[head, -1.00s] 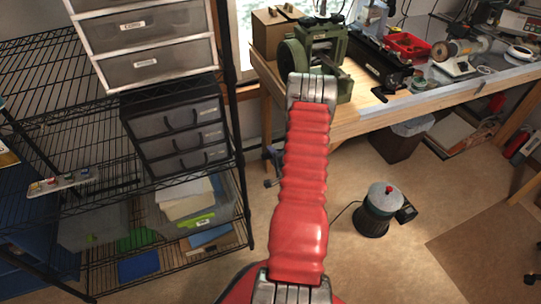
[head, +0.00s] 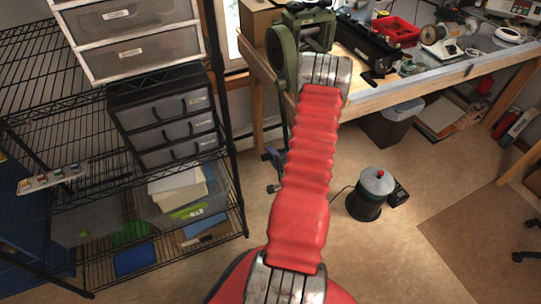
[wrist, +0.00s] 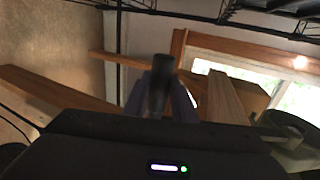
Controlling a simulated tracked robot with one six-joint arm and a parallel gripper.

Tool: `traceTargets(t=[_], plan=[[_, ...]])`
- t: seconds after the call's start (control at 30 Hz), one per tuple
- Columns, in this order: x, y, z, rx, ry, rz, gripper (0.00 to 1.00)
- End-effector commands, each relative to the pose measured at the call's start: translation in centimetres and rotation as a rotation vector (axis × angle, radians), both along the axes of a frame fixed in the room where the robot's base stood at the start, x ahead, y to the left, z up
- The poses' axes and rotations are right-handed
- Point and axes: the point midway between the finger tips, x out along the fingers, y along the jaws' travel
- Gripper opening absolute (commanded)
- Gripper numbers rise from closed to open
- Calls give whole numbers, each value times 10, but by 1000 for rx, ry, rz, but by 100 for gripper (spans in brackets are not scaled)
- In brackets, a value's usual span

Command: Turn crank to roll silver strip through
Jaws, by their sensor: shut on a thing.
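The green rolling mill (head: 306,22) stands at the near left corner of the wooden workbench, with a large green wheel (head: 281,56) on its left side. My red arm rises in front of it and hides part of the mill and my gripper in the head view. In the wrist view, my gripper (wrist: 160,98) is shut on a dark upright cylindrical handle, the crank handle (wrist: 158,72), with a bluish finger on each side. A dark round part (wrist: 284,128) shows at the right there, likely the mill's wheel. I cannot make out the silver strip.
The workbench (head: 440,79) carries a red tray (head: 396,31) and several tools to the right of the mill. A black wire shelf (head: 226,130) with drawers stands at left. A dark canister (head: 369,195) stands on the floor. Open floor lies in front of the bench.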

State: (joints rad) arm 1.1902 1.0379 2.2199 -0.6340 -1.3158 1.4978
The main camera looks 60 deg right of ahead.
Motion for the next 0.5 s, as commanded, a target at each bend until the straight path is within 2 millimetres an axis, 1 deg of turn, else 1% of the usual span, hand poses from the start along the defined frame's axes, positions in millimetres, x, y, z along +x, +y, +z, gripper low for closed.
traceTargets(t=[0.13, 0.5], plan=[[-12, 4, 7, 0, -1, -5, 3], [-53, 28, 38, -7, -4, -4, 3]])
